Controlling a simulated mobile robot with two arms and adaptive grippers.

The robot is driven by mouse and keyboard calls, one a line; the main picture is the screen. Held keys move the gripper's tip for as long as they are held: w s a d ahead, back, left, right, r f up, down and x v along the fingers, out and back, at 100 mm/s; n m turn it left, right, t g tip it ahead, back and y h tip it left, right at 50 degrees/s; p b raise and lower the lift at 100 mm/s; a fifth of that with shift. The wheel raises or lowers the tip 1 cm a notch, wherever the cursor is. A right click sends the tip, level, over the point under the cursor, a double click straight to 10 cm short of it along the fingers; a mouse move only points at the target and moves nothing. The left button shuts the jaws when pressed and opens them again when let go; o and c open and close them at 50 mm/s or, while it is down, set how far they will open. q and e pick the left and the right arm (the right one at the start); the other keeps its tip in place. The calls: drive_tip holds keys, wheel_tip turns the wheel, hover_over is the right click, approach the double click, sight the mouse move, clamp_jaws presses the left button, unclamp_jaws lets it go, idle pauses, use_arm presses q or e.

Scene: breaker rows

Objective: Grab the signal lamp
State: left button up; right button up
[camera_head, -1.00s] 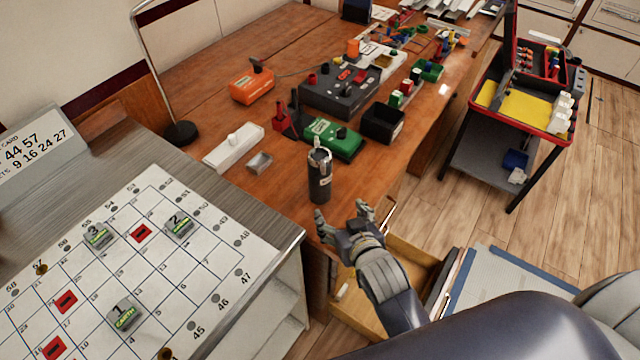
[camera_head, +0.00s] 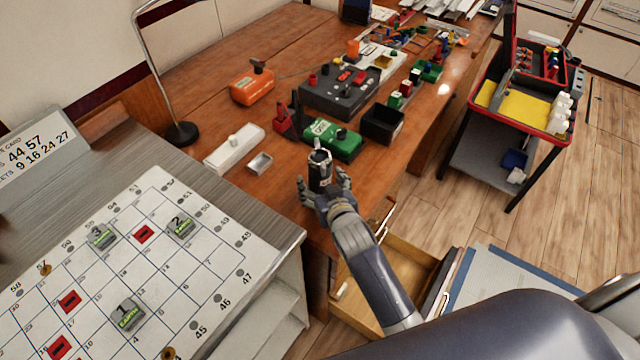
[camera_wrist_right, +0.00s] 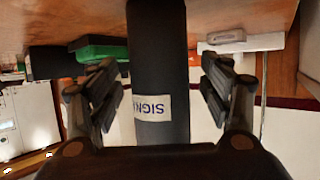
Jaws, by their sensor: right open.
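The signal lamp (camera_head: 320,165) is a dark upright cylinder on the wooden desk near its front edge. In the right wrist view the lamp (camera_wrist_right: 158,65) stands between my open fingers, with a white label reading "SIGN". My right gripper (camera_head: 324,192) is open around the lamp, with one finger on each side. The wrist view shows a gap between each fingertip and the lamp (camera_wrist_right: 160,95). The gripper hides the lamp's lower part in the head view. My left gripper is not in view.
Behind the lamp are a green box (camera_head: 335,141), a black bin (camera_head: 383,125) and a white box (camera_head: 234,149). An open drawer (camera_head: 400,262) is below the desk edge. A numbered board (camera_head: 200,262) lies at left. A tool cart (camera_head: 520,105) stands at right.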

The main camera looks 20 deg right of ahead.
drive_tip(key=shift+x, duration=0.85)
drive_tip(key=shift+f, duration=0.15)
drive_tip(key=shift+s, duration=0.1)
drive_tip(key=c, duration=1.6)
drive_tip(key=shift+r, duration=0.3)
